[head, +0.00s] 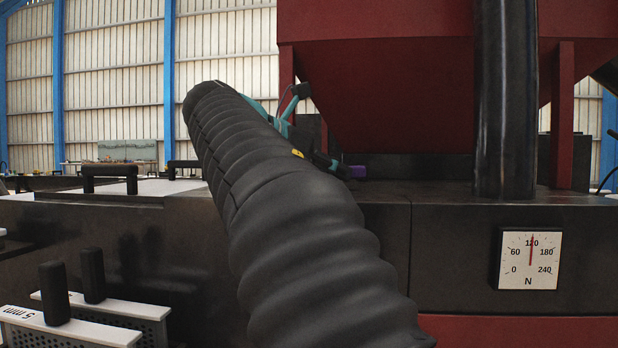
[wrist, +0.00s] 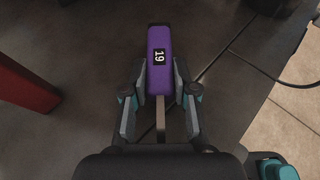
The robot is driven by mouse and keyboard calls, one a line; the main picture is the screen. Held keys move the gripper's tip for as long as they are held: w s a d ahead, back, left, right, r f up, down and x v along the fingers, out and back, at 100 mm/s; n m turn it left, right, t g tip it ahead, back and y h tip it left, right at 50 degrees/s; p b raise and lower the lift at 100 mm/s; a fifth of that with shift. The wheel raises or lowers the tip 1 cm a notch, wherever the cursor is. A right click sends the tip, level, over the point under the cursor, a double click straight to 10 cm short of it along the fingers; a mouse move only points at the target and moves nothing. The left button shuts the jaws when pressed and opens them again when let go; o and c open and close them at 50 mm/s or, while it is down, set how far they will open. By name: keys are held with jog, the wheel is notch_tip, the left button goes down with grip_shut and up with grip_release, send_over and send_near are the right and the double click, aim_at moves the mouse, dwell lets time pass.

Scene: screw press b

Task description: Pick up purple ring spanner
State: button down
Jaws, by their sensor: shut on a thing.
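The purple ring spanner (wrist: 160,60) shows in the wrist view, its purple handle marked 19 and a bare metal shank running back toward my wrist. My gripper (wrist: 158,90) is shut on it, with one finger on each side of the handle. The spanner's ring end is hidden behind my wrist. In the head view a small piece of the purple spanner (head: 357,172) shows just past my gripper (head: 338,169), close above the dark machine bed. My arm hides most of the gripper there. I cannot tell whether the spanner touches the bed.
A dark column (head: 505,100) and a red hopper-like body (head: 400,100) stand behind and right of my gripper. A force dial (head: 528,259) is on the machine's front. Perforated plates with black handles (head: 92,275) are at lower left. A red post (wrist: 25,85) is left in the wrist view.

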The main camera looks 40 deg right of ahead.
notch_tip(320, 180, up, 8)
jog(key=shift+r, duration=0.3)
dwell(0.3)
dwell(0.7)
